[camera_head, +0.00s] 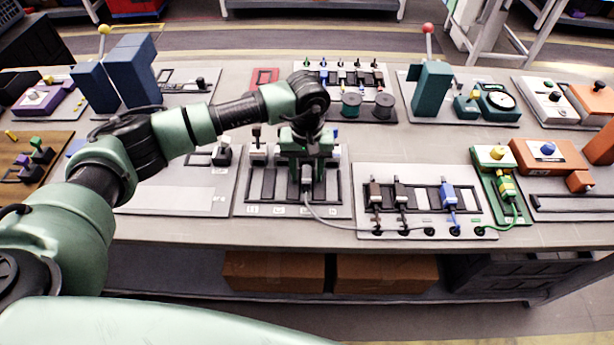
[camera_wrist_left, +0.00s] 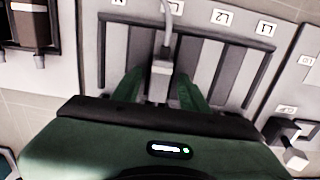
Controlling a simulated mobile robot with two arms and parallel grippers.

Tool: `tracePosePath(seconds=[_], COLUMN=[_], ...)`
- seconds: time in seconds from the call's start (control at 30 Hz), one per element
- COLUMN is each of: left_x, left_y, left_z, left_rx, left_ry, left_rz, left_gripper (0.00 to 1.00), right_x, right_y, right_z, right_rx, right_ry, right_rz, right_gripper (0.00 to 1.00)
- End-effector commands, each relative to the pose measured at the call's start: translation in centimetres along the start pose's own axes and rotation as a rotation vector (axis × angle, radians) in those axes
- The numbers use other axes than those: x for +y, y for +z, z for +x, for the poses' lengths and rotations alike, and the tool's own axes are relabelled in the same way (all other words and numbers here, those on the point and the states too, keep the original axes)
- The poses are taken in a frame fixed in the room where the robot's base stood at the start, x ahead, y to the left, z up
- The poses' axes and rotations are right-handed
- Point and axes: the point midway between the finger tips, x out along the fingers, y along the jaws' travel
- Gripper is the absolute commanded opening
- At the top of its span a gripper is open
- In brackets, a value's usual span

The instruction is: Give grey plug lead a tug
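The grey plug (camera_head: 307,175) stands at the slotted panel (camera_head: 241,208) in the middle of the bench. Its pale grey lead (camera_head: 340,226) curves down and right to a hole in the neighbouring panel. My left gripper (camera_head: 307,165) reaches down over the plug. In the left wrist view the plug (camera_wrist_left: 160,82) is between the two green fingers (camera_wrist_left: 161,80), with the lead (camera_wrist_left: 174,22) leaving its far end. The fingers look apart from the plug, with a gap on each side. My right gripper is not in view.
The panel to the right holds dark plugs (camera_head: 402,195) and a blue plug (camera_head: 449,194) on leads. A green-lead plug (camera_head: 507,188) is farther right. Spools (camera_head: 351,105) and a teal block (camera_head: 431,89) stand behind. The bench's front edge runs just below the panels.

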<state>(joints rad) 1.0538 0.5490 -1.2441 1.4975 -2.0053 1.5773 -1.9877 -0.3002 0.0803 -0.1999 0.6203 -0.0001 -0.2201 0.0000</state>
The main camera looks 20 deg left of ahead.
Motion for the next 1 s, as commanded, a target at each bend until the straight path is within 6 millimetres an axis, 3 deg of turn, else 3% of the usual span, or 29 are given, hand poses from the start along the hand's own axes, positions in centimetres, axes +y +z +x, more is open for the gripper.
tracePosePath(seconds=[0.27,0.8,1.0], left_x=[0.0,0.0,0.0], left_y=[-0.1,-0.2,-0.1], left_z=[-1.0,-6.4,-7.2], left_rx=[0.003,0.005,0.003], left_ry=[0.001,0.001,0.001], left_rz=[-0.001,-0.001,-0.001], left_gripper=[0.44,0.44,0.44], right_x=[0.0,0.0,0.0], right_y=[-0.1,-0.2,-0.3], right_z=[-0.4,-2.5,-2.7], right_rx=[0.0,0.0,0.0], right_ry=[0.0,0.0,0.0], right_rz=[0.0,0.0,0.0], right_gripper=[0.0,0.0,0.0])
